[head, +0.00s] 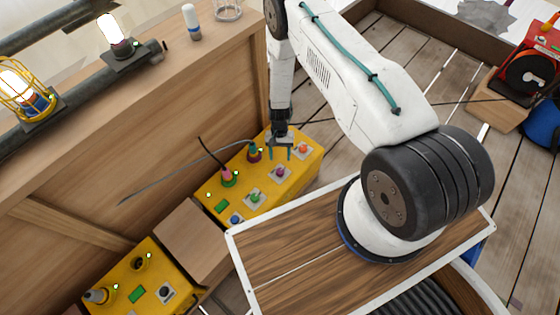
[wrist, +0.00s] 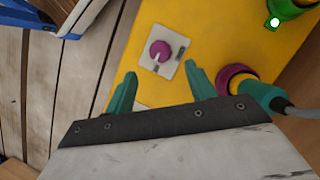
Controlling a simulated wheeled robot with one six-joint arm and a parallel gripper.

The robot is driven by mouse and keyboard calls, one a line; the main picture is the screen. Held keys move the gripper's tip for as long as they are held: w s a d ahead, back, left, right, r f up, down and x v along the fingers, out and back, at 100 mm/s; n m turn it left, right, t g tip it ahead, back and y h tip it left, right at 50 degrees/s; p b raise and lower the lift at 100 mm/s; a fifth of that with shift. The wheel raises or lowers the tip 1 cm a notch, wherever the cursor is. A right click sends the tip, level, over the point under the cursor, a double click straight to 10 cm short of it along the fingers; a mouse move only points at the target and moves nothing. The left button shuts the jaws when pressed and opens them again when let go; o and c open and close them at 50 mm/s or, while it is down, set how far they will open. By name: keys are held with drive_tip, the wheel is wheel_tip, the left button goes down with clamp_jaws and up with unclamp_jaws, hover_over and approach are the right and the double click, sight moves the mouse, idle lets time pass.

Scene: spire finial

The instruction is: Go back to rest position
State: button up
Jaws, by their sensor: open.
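My gripper (head: 280,154) hangs over the far yellow control box (head: 213,190), its two teal fingers apart with nothing between them. In the wrist view my gripper (wrist: 160,76) is also open, and a magenta knob (wrist: 160,51) on a pale square plate lies just beyond the fingertips. The head view shows a magenta knob (head: 279,172), a green knob (head: 254,197) and an orange-red knob (head: 303,149) on this box. I cannot tell the exact height of the fingertips above the box.
A plug with a cable (wrist: 262,95) stands close to my right finger in the wrist view. A second yellow box (head: 120,283) stands at lower left. A wooden wall (head: 120,150) with lamps on pipes rises at left. Plank floor (head: 420,75) lies beyond my arm.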

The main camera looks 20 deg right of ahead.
drive_tip(key=shift+r, duration=0.15)
idle(0.4)
drive_tip(key=shift+n+g, duration=0.3)
drive_tip(key=shift+g, duration=0.5)
drive_tip(key=s, duration=0.2)
drive_tip(key=s+r, duration=0.1)
drive_tip(key=s, duration=0.1)
drive_tip(key=shift+s+a+r, duration=0.1)
drive_tip(key=shift+s+a, duration=0.05)
drive_tip(key=shift+s, duration=0.05)
wheel_tip(320, 180, up, 43)
drive_tip(key=s+n, duration=0.3)
drive_tip(key=n, duration=0.1)
drive_tip(key=s+d+r+t+h, duration=0.1)
drive_tip(key=s+r+t, duration=0.2)
drive_tip(key=s+r, duration=0.6)
drive_tip(key=s+r+n+t, duration=0.1)
drive_tip(key=s+r+t, duration=0.3)
drive_tip(key=s+r, duration=0.5)
wheel_tip(320, 180, up, 6)
drive_tip(key=shift+s+d+r+h, duration=0.1)
drive_tip(key=shift+s+d+h, duration=0.05)
drive_tip(key=shift+d+h, duration=0.25)
